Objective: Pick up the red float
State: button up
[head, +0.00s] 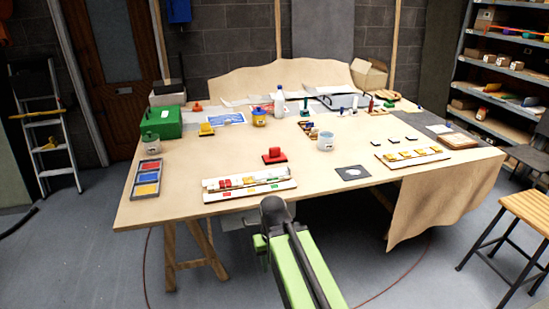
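A red float (275,155) lies on the wooden worktable (335,188), left of the table's middle. It has a dark red base with a raised red grip on top. It is free of anything touching it from above. My green and black arm (300,270) reaches up from the bottom of the head view and ends in front of the table's near edge. My gripper's fingers cannot be made out clearly at the arm's end. No part of my arm touches the red float.
A long white tray (232,196) with colored pieces lies between the float and the near edge. A white bucket (326,141) stands right of the float. A yellow float (207,129) lies behind left, near a green box (161,122). Bare tabletop surrounds the float.

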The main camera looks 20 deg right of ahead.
aim_at(276, 156)
jog(key=z, duration=2.15)
jog(key=i, duration=1.65)
jog(key=u, duration=0.8)
jog(key=k, duration=0.1)
jog(key=u, duration=3)
jog(key=i, duration=1)
